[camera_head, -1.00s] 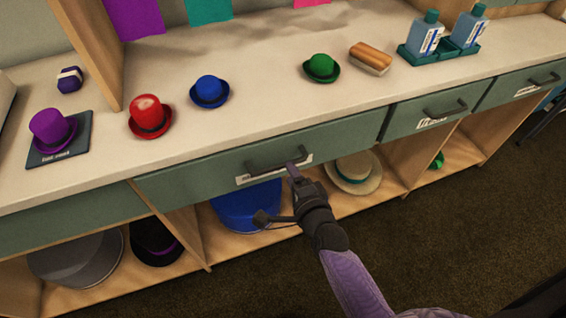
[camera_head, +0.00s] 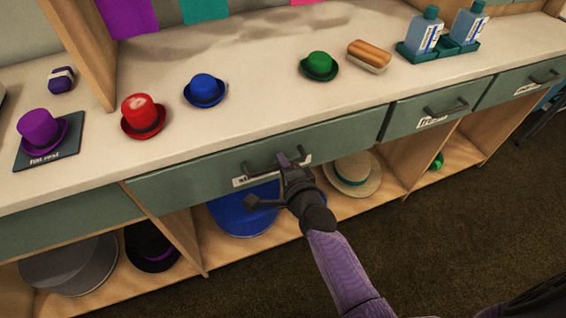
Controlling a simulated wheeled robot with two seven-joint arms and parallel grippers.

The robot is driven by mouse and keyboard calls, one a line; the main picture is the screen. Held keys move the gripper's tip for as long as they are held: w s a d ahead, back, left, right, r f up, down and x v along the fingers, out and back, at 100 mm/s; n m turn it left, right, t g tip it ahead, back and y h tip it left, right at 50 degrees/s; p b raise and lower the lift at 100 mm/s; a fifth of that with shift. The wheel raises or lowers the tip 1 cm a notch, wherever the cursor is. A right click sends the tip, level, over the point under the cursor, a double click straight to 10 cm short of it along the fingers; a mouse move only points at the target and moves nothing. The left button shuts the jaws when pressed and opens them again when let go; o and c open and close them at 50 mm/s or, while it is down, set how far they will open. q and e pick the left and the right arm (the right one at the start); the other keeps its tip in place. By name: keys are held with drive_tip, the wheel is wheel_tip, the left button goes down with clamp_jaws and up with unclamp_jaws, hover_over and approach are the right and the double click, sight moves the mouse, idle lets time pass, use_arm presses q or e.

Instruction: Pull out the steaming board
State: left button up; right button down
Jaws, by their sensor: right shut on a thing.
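A wide grey-green front panel (camera_head: 180,182) is set under the counter's edge. It looks flush with the cabinet. Its dark bar handle (camera_head: 262,165) sits in the middle, above a white label (camera_head: 240,181) that my gripper partly covers; only its first letters show. My right gripper (camera_head: 290,160) reaches up from below and is shut on the right part of this handle. Its fingertips are small and partly hidden by the gripper body. I cannot see the board itself apart from this front. My left gripper is out of view.
The counter (camera_head: 270,115) holds red (camera_head: 143,117), blue (camera_head: 204,90), green (camera_head: 319,66) and purple (camera_head: 41,130) hats, a brush (camera_head: 369,57) and bottles (camera_head: 425,32). Below, open shelves hold a blue hat (camera_head: 240,215) and a straw hat (camera_head: 352,178). The floor (camera_head: 450,235) in front is clear.

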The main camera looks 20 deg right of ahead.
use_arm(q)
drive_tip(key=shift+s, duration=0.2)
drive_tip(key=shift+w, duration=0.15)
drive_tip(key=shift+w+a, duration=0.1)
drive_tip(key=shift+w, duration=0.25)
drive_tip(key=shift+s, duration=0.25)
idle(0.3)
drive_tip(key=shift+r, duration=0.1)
use_arm(e)
drive_tip(key=shift+s, duration=0.1)
